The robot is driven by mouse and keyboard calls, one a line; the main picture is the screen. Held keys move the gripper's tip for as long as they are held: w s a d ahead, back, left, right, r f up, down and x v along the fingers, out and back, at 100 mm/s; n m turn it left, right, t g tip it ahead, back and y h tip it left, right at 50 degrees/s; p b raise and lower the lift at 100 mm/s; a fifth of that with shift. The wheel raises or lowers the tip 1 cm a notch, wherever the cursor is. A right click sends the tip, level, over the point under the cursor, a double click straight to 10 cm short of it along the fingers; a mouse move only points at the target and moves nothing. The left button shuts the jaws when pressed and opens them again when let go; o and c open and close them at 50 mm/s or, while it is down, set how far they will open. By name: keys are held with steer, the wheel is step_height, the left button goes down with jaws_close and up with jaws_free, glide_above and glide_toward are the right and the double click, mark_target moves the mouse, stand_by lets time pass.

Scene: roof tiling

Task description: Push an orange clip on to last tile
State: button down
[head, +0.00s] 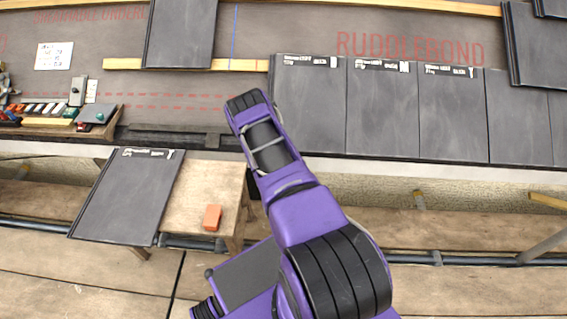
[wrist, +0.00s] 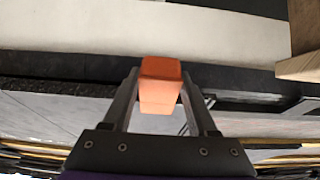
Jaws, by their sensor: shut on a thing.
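An orange clip (wrist: 160,100) is between the two fingers of my gripper (wrist: 159,80) in the wrist view. The fingers are shut on its sides and its end sticks out past them. In the head view my gripper and this clip are hidden behind my purple arm. Several dark grey tiles lie side by side on the roof; the leftmost tile of that row (head: 307,105) is just right of my arm's end. Behind the clip in the wrist view are a dark gutter and a pale wall band. I cannot tell whether the clip touches any tile.
A wooden stand (head: 203,190) holds a loose tile (head: 128,195) and an orange block (head: 212,217). A tray of coloured items (head: 60,115) is at the left. A timber batten (head: 185,65) crosses the roof under an upper tile (head: 180,30). Bare membrane lies left of the row.

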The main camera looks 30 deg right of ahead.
steer(key=shift+w+d+r, duration=0.1)
steer(key=shift+w+r, duration=0.1)
steer(key=c, duration=0.6)
jaws_free()
steer(key=o, duration=0.5)
steer(key=shift+s, duration=0.1)
steer(key=shift+f, duration=0.1)
steer(key=s+a+r+p, duration=0.2)
steer(key=s+r+p, duration=0.1)
steer(key=r+p, duration=0.2)
steer(key=shift+a+r, duration=0.15)
steer(key=shift+r, duration=0.35)
